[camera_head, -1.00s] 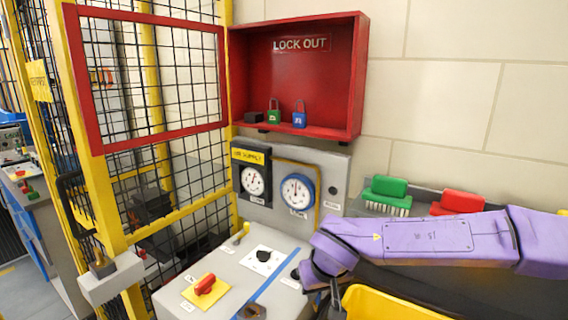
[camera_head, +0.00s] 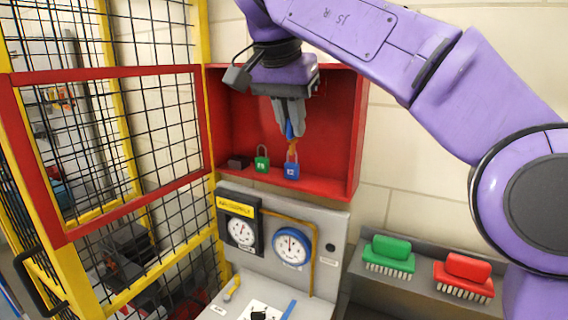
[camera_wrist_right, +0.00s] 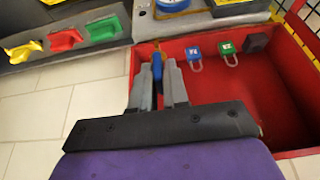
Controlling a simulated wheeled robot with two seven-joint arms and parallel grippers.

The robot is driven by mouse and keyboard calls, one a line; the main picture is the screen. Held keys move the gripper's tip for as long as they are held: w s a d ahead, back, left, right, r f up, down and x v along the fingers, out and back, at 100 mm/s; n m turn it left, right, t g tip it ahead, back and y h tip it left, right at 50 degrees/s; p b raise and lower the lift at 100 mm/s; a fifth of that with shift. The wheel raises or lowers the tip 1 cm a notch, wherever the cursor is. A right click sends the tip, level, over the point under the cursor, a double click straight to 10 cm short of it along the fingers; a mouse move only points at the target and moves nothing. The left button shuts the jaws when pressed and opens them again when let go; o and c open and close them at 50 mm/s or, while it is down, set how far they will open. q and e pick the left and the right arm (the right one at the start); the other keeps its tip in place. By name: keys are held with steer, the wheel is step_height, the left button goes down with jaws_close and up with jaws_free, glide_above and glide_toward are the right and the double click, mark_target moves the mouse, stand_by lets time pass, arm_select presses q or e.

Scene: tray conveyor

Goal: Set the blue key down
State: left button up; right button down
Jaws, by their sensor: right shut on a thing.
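My right gripper (camera_head: 289,132) is in front of the open red lockout box (camera_head: 355,135), fingers pointing down. It is shut on the blue key (camera_head: 290,130), of which a blue part shows between the fingers with a small orange-brown tip below. In the right wrist view the blue key (camera_wrist_right: 157,67) sticks out from between the gripper's fingers (camera_wrist_right: 160,75). The blue padlock (camera_head: 292,170) and the green padlock (camera_head: 262,164) stand on the box floor. The key is above and close to the blue padlock in the head view; I cannot tell whether they touch. My left gripper is not in view.
A dark block (camera_head: 238,162) sits left of the padlocks in the box. Below are gauges on a grey panel (camera_head: 328,273). A green brush (camera_head: 388,254) and a red brush (camera_head: 464,276) lie on a shelf at right. A yellow-framed mesh fence stands at left.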

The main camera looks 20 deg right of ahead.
steer(key=w+d+f, duration=0.3)
steer(key=f, duration=0.1)
steer(key=w+d+f, duration=0.3)
steer(key=d+f, duration=0.1)
steer(key=w+d+f, duration=0.3)
steer(key=f, duration=0.1)
steer(key=shift+w+d+f, duration=0.1)
steer(key=shift+d+f, duration=0.05)
steer(key=shift+f, duration=0.15)
steer(key=shift+w+f, duration=0.2)
steer(key=shift+f, duration=0.1)
steer(key=shift+s, duration=0.1)
steer(key=c, duration=1.5)
jaws_free()
steer(key=shift+f, duration=0.1)
steer(key=shift+c, duration=0.2)
steer(key=o, duration=0.4)
steer(key=shift+s, duration=0.1)
